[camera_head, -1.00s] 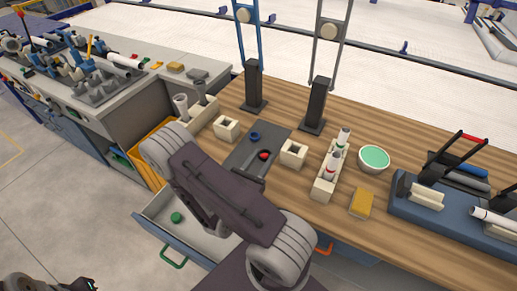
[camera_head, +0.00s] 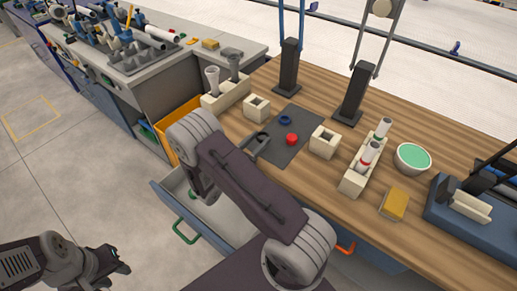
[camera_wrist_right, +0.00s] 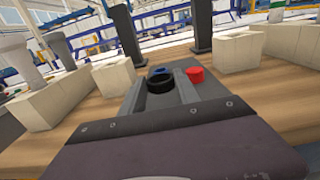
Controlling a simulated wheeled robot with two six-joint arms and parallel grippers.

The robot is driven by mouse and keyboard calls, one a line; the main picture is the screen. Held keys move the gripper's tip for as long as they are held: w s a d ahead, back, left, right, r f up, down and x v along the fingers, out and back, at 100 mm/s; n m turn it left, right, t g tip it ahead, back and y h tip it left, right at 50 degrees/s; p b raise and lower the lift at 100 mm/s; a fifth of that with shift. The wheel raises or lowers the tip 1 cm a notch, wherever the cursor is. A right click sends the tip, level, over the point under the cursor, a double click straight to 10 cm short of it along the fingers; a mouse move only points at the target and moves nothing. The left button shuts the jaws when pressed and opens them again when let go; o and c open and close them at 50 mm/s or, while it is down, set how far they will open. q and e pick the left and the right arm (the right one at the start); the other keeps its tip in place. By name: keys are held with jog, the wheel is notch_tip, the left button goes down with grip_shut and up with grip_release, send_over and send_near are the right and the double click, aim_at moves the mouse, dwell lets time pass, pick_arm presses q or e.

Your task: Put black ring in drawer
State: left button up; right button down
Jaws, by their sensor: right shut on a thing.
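The black ring (camera_wrist_right: 160,85) is between the fingers of my right gripper (camera_wrist_right: 162,94). In the head view, the ring (camera_head: 263,136) shows at the tip of my right gripper (camera_head: 258,144), over the left part of the dark mat (camera_head: 287,158). The drawer (camera_head: 238,224) is open below the table's left front edge, with a green handle (camera_head: 186,232). My right arm covers part of its inside. My left gripper (camera_head: 118,262) is at the lower left, over the floor and away from the table. Its fingers are too small and dark to read.
A red piece (camera_head: 291,139) and a blue ring (camera_head: 285,120) are on the mat. Cream square blocks (camera_head: 257,108) (camera_head: 324,142) stand on either side. A holder with tubes (camera_head: 354,182), a green-topped bowl (camera_head: 413,159) and a yellow sponge (camera_head: 394,203) are to the right.

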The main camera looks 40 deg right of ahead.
notch_tip(320, 180, down, 4)
jog(key=shift+b, duration=0.4)
jog(key=shift+s+f, duration=0.1)
jog(key=c, duration=0.9)
grip_release()
